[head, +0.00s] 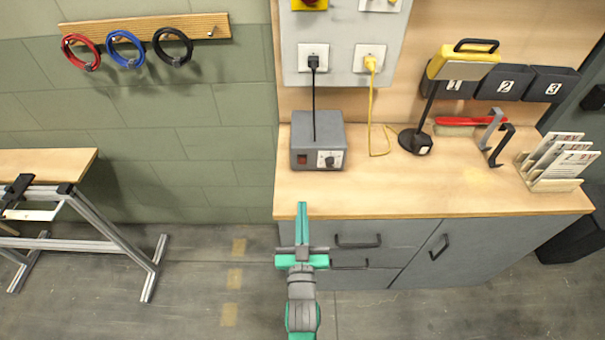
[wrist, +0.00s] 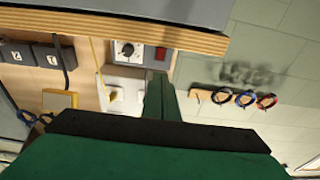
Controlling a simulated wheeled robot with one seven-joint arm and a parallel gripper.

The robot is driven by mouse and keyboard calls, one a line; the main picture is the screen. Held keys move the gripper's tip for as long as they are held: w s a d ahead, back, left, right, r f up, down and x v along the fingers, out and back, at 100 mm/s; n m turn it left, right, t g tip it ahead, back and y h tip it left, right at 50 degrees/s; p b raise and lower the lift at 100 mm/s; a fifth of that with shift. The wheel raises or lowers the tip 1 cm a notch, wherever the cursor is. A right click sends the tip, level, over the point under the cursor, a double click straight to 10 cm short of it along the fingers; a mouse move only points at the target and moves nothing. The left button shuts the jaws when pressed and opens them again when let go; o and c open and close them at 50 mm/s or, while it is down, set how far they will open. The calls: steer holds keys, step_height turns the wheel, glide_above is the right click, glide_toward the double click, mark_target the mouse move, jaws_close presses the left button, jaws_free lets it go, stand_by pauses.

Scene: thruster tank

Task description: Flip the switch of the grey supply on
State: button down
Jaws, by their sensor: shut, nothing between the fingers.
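The grey supply (head: 318,135) stands on the left part of the wooden worktop. Its front has a dark red switch (head: 302,159) on the left and a white dial plate (head: 330,159) on the right. In the wrist view the supply's front shows upside down, with the dial (wrist: 128,50) and the red switch (wrist: 160,53). Whether the switch is lit or which way it is tipped is too small to tell. My gripper (head: 302,208) is shut and empty, just in front of the worktop's front edge, below and apart from the supply.
The worktop (head: 400,195) is clear between its front edge and the supply. A black cord runs from the supply to a wall socket (head: 313,56). A yellow cord (head: 380,140) and a yellow-headed lamp (head: 462,62) stand right of it. Drawer handles (head: 358,242) stick out below.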

glide_toward(302, 153)
steer(key=w, duration=0.3)
steer(key=w+f, duration=0.1)
steer(key=w, duration=0.1)
steer(key=shift+w, duration=0.15)
steer(key=shift+r, duration=0.1)
stand_by(0.3)
steer(key=shift+w+r, duration=0.45)
steer(key=shift+r, duration=0.35)
steer(key=shift+s+d+f, duration=0.15)
steer(key=shift+s+f, duration=0.05)
steer(key=shift+s, duration=0.2)
steer(key=s, duration=1.4)
steer(key=shift+r, duration=0.5)
